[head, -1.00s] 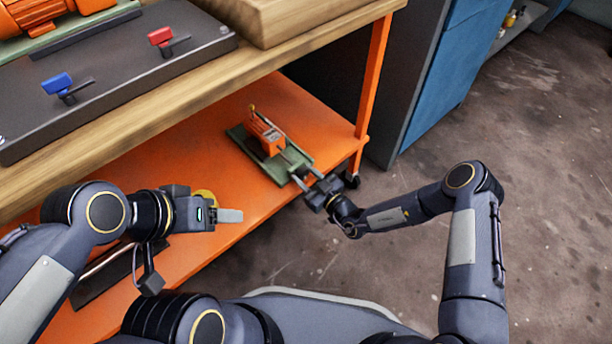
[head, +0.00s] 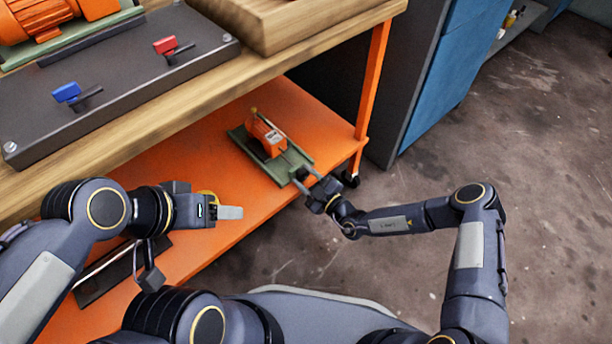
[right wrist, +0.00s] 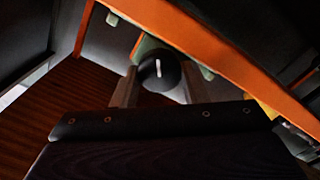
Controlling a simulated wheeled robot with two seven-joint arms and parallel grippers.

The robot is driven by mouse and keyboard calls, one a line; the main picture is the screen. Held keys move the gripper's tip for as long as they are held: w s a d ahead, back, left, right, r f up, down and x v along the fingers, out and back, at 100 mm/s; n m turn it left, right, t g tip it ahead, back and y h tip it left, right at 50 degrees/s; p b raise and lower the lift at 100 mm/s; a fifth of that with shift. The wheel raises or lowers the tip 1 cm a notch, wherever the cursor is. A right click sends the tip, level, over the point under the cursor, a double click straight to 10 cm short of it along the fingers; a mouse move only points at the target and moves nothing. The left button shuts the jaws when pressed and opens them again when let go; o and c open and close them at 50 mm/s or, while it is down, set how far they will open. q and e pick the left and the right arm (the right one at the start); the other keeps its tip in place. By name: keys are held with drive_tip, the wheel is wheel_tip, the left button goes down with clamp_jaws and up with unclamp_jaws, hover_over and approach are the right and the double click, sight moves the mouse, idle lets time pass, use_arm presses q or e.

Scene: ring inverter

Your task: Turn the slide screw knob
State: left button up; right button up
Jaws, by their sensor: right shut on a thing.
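The slide screw knob (right wrist: 165,76) is a dark round knob with a white mark on its face, seen in the right wrist view. It sits between the two fingers of my right gripper (head: 304,178), which are shut on it. In the head view the fingers hide the knob, at the near end of a green slide base (head: 292,160) carrying an orange motor-like unit (head: 264,138). My left gripper (head: 230,212) hangs in front of the lower shelf, away from the slide. It is seen side-on, so its opening cannot be told.
The slide stands on an orange lower shelf (head: 215,165) with an orange post (head: 374,75) at its right. A wooden tabletop (head: 160,95) overhangs it, with a dark panel (head: 125,75) on top. The floor (head: 500,130) to the right is open.

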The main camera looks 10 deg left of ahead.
drive_tip(key=shift+n, duration=0.4)
drive_tip(key=o, duration=1)
drive_tip(key=shift+f, duration=0.1)
